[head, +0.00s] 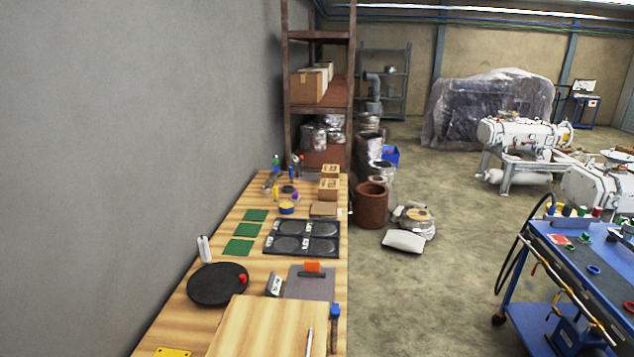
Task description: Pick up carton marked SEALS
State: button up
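Two small brown cartons stand at the far end of the wooden workbench (250,275), near its right edge. The nearer carton (328,189) is in front of the farther carton (331,170). Both have dark marks on their sides, too small to read, so I cannot tell which one says SEALS. A flat brown item (323,209) lies just in front of the nearer carton. My gripper is not in view.
The bench holds a black tray with round recesses (302,237), green sheets (247,231), a black disc (217,284) and a clipboard (309,283). A grey wall borders its left. Shelving (287,90) stands behind.

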aim_at(328, 189)
jog(key=i+l+z, duration=0.1)
jog(key=i+l, duration=0.55)
jog(key=l, duration=0.2)
jog(key=i+l, duration=0.65)
jog(key=l, duration=0.15)
jog(key=i+z, duration=0.15)
jog(key=i, duration=0.85)
jog(key=i+j+z, duration=0.15)
jog(key=i, duration=0.85)
jog(key=i+j, duration=0.4)
jog(key=j, duration=0.2)
jog(key=i+j+z, duration=0.1)
jog(key=i+j, duration=0.1)
jog(key=j, duration=0.1)
